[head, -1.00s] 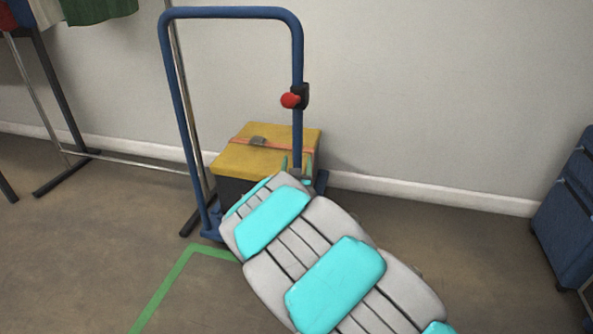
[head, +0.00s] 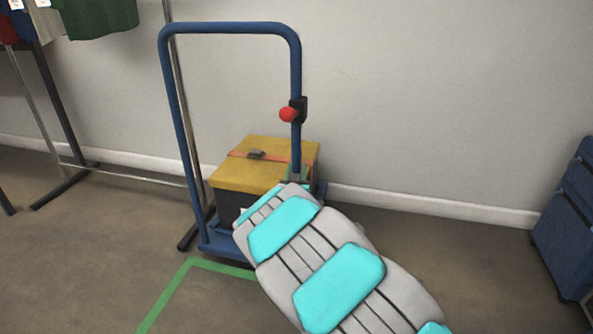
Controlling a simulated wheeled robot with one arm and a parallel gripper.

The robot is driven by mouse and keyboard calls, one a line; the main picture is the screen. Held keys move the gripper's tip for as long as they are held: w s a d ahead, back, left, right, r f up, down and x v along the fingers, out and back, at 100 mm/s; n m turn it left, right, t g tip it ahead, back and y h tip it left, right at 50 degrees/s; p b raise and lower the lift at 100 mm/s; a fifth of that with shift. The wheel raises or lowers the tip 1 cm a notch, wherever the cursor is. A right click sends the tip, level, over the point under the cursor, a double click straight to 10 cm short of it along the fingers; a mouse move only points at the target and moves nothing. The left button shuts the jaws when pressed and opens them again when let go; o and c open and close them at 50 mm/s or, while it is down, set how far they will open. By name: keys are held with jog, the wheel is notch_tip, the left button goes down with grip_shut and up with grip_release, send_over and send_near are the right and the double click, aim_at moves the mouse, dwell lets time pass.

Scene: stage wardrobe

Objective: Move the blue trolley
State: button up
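The blue trolley (head: 164,95) stands against the wall side, with a tall tubular handle and a flat blue base low on the floor. A box with a yellow lid (head: 270,150) and an orange strap rides on it. A red knob (head: 288,115) on a black bracket sits on the handle's right upright. My arm reaches in from the lower right. My gripper (head: 296,176) is at the lower part of the right upright, in front of the box. My arm hides most of it, and whether its fingers are closed on the tube cannot be seen.
A green tape line (head: 165,292) marks the floor in front of the trolley. A clothes rack (head: 50,110) with hanging garments stands at the left, its lower bar passing behind the trolley. A blue suitcase (head: 566,225) stands at the right edge. Floor between trolley and suitcase is clear.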

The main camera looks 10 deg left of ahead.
grip_shut()
dwell(0.9)
